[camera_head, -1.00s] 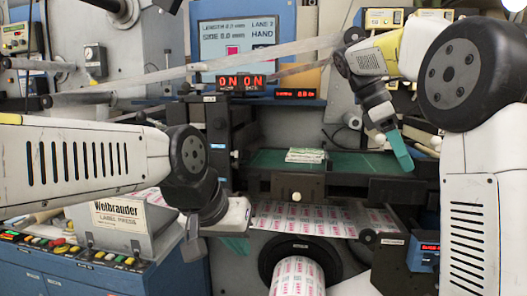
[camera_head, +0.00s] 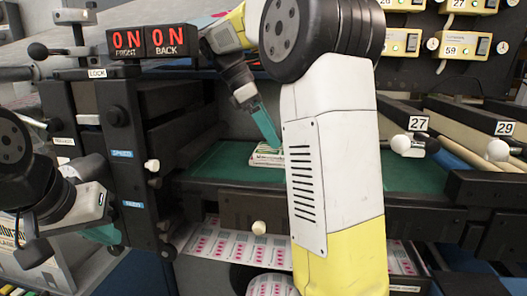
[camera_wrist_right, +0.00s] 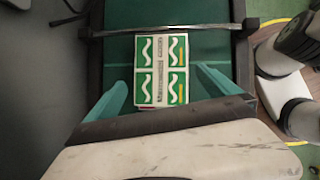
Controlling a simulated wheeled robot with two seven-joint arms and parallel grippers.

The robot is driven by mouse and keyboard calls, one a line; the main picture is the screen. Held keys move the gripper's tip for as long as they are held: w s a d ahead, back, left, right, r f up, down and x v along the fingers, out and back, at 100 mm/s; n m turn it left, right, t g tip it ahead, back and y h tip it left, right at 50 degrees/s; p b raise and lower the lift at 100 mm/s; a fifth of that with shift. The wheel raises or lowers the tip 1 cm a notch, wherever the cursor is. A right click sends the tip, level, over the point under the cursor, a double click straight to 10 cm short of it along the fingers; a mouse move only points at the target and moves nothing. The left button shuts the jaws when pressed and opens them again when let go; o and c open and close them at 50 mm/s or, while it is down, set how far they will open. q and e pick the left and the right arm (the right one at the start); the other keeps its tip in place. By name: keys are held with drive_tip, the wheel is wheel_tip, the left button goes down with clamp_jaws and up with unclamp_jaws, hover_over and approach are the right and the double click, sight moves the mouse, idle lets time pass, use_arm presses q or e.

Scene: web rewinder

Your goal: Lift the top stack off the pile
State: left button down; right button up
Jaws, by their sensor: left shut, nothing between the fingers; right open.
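The pile (camera_head: 266,158) of white and green printed label stacks lies on the green bed of the machine. In the right wrist view, its top stack (camera_wrist_right: 160,55) shows four green panels with white squiggles. My right gripper (camera_head: 277,146) points down at the pile in the head view. In the right wrist view, the teal fingers of my right gripper (camera_wrist_right: 161,82) are open, one on each side of the pile's near part, with gaps visible. My left gripper (camera_head: 106,234) is shut and empty, low at the left, away from the pile. My right arm hides part of the bed.
The green bed (camera_head: 410,178) has free room around the pile. A dark bar (camera_wrist_right: 215,27) crosses the bed behind the pile in the wrist view. A printed web (camera_head: 235,245) runs below the bed. Rollers with knobs (camera_head: 400,144) stand at the right.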

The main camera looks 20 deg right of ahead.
sight(281, 149)
drive_tip(key=shift+x, duration=1.9)
drive_tip(key=c, duration=1.3)
drive_tip(key=shift+o, duration=0.2)
drive_tip(key=shift+r, duration=0.1)
